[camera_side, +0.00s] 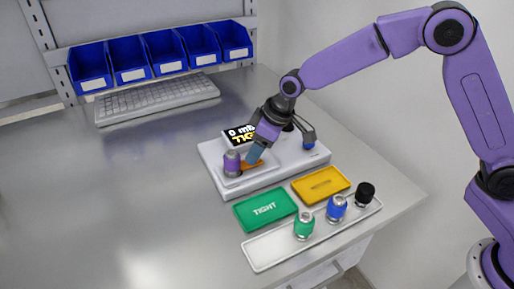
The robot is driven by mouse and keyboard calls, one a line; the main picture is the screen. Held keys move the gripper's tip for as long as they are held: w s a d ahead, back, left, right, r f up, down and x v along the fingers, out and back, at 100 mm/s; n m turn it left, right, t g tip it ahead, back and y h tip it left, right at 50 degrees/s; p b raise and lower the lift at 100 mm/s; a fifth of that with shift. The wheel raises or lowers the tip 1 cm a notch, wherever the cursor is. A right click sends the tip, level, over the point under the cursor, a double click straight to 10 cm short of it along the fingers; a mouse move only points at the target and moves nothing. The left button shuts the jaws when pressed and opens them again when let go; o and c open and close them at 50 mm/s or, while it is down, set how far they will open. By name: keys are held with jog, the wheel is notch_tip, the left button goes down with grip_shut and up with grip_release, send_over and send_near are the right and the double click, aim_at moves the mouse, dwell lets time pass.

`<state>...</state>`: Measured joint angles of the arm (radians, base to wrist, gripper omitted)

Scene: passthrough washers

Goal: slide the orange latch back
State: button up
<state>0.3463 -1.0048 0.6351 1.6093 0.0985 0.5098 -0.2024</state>
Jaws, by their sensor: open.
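The orange latch (248,165) is a small flat piece on top of the white fixture (285,174), right of a purple-banded metal fitting (232,163) that stands upright. My gripper (257,153) reaches down over the fixture with its blue fingertips at the latch. The jaws are open, but the gap between the fingers is hard to see from this side. I cannot tell whether a finger touches the latch. The fingers and wrist hide part of the latch and part of the fixture's display (240,136).
In front are a green tray marked TIGHT (265,209), a yellow tray (320,185) and a white tray (274,255) with green, blue and black fittings. A keyboard (157,98) and blue bins lie behind. The left bench is clear.

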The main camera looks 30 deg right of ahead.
jog(key=shift+w+a+f, duration=0.1)
jog(key=shift+f, duration=0.15)
grip_shut()
jog(key=shift+d, duration=1.45)
grip_release()
jog(key=shift+r, duration=0.1)
jog(key=v, duration=1.7)
jog(key=shift+r, duration=0.1)
